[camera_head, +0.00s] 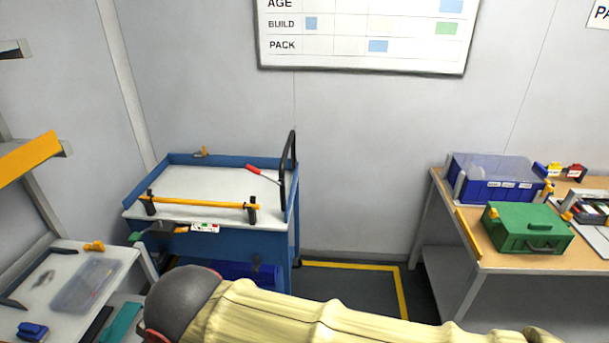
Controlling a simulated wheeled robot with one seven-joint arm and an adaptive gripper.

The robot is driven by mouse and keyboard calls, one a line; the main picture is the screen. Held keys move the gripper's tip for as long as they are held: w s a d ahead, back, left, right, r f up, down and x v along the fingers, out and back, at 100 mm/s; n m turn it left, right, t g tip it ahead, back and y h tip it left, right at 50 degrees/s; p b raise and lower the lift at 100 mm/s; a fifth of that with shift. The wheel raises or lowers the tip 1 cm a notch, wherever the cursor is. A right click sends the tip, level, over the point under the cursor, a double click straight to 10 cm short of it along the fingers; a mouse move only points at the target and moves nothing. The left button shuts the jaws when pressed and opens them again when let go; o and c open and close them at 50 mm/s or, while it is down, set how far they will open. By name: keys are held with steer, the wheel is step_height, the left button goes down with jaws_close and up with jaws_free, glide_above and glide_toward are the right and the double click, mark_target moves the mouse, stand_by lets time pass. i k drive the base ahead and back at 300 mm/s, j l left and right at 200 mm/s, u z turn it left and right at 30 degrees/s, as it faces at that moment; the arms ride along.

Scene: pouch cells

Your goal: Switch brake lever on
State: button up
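A blue cart (262,238) with a pale top stands against the back wall, left of centre. A lever with a red grip (258,171) sits at the cart's right side, beside the upright black push handle (289,165). The red grip points up and to the left, and its dark end slopes down to the right. A small white label panel with green and red marks (205,228) is on the cart's front edge. My arm, in a cream cover with a grey joint, crosses the bottom of the picture in front of the cart. My gripper is not visible.
A yellow bar (200,202) on black posts runs along the cart's front. A workbench (500,262) at right holds a green case (527,228) and a blue bin (497,181). A shelf table (75,262) stands at left. Yellow-taped floor (350,285) lies right of the cart.

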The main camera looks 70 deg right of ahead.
mark_target(280, 181)
steer(key=z, duration=1.85)
steer(key=i+l, duration=0.35)
steer(key=l, duration=0.3)
steer(key=i+l, duration=0.2)
steer(key=l+u, duration=0.05)
steer(key=l, duration=0.05)
